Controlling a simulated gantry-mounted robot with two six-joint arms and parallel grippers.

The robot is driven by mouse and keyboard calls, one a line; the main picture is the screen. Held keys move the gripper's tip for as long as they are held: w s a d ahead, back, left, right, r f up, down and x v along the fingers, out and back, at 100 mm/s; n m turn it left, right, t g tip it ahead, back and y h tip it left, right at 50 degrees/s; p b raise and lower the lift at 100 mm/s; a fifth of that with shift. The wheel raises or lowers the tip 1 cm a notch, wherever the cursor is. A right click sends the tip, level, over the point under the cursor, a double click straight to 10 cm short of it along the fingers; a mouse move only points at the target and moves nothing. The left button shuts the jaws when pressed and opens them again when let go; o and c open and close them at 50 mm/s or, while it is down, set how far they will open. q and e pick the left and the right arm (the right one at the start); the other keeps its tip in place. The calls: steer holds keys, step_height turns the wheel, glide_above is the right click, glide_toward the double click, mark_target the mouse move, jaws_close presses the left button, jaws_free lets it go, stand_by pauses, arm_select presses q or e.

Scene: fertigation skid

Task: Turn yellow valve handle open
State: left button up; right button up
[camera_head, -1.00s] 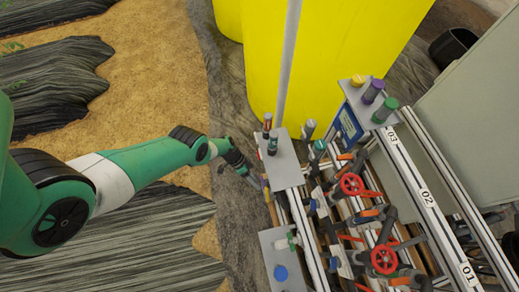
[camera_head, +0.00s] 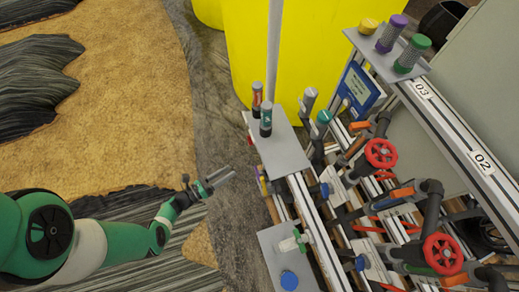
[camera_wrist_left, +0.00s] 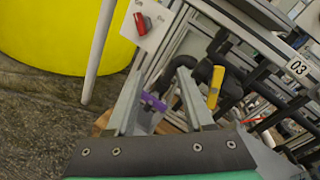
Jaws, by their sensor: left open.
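The yellow valve handle (camera_wrist_left: 215,88) shows in the left wrist view, standing on dark pipework just right of the right-hand finger. I cannot make it out clearly in the head view. My left gripper (camera_head: 225,177) is open and empty, left of the skid in the head view, with its fingers pointing toward the skid's left edge. In the left wrist view its two fingers (camera_wrist_left: 160,80) are spread apart, with a purple handle (camera_wrist_left: 153,101) showing between them. The yellow handle is outside the finger gap. My right gripper is not in view.
Grey plates with bottles (camera_head: 282,150) and a blue cap (camera_head: 289,280) edge the skid. Red handwheels (camera_head: 381,153) and orange-handled valves crowd its middle. A large yellow tank (camera_head: 330,60) and a pale pole (camera_head: 274,50) stand behind. Ground left of the skid is open.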

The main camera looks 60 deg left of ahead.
mark_target(263, 185)
arm_select(q)
steer(key=s+d+m+h, duration=0.2)
steer(key=d+m+h, duration=0.2)
steer(key=d, duration=0.4)
steer(key=shift+d+f+m+h+b, duration=0.15)
steer(key=shift+d+m+h+b, duration=0.2)
steer(key=shift+h, duration=0.45)
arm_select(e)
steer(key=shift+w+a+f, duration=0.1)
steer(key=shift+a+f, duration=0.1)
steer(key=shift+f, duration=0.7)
arm_select(q)
steer(key=b+x, duration=0.1)
steer(key=x, duration=1)
steer(key=shift+w, duration=0.3)
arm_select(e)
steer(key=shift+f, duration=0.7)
arm_select(q)
jaws_close()
